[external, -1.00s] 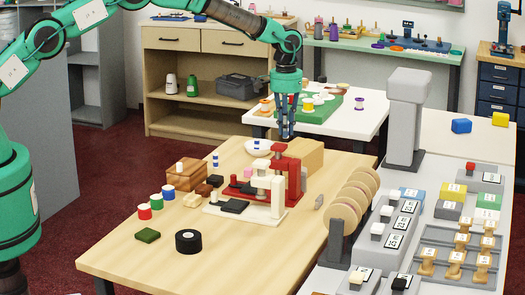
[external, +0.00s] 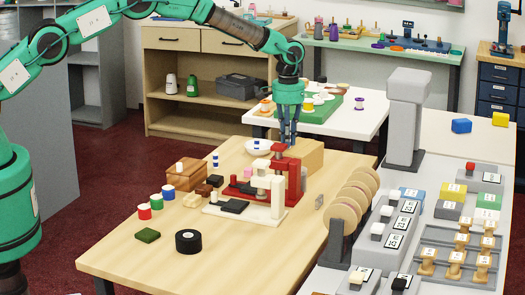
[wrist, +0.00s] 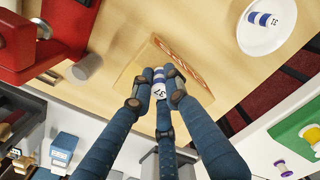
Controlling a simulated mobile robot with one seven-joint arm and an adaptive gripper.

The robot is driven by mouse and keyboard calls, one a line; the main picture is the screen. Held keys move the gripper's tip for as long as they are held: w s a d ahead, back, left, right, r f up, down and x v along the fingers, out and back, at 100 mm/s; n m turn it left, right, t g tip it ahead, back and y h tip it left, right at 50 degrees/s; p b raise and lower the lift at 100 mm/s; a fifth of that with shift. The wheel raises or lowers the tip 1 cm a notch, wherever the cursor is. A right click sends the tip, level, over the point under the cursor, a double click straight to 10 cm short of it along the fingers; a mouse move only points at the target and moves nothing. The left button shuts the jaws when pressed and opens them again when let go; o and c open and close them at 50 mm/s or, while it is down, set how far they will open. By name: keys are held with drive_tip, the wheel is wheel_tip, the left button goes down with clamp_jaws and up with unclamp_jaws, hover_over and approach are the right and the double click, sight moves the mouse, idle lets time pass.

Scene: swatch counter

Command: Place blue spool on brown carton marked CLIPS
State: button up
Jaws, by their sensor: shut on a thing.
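A blue spool (wrist: 159,86) with a white label is held between the fingers of my gripper (wrist: 161,80), which is shut on it in the wrist view. The brown carton (wrist: 146,57) marked CLIPS lies behind the spool, its lettering partly hidden by the fingers. In the external view my gripper (external: 288,143) points down over the carton (external: 312,158), behind the red press. The held spool cannot be made out there. I cannot tell whether the spool touches the carton top.
A white plate (wrist: 270,42) with another blue-banded spool (wrist: 264,18) stands near the carton. A red press (external: 285,165) is close in front of the carton. Another blue-banded spool (external: 215,160) stands at the left, near a wooden box (external: 185,177).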

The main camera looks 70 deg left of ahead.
drive_tip(key=shift+f, duration=0.1)
drive_tip(key=o, duration=0.8)
drive_tip(key=shift+c, duration=0.2)
wheel_tip(320, 180, up, 12)
drive_tip(key=p, duration=0.1)
idle(0.4)
idle(0.4)
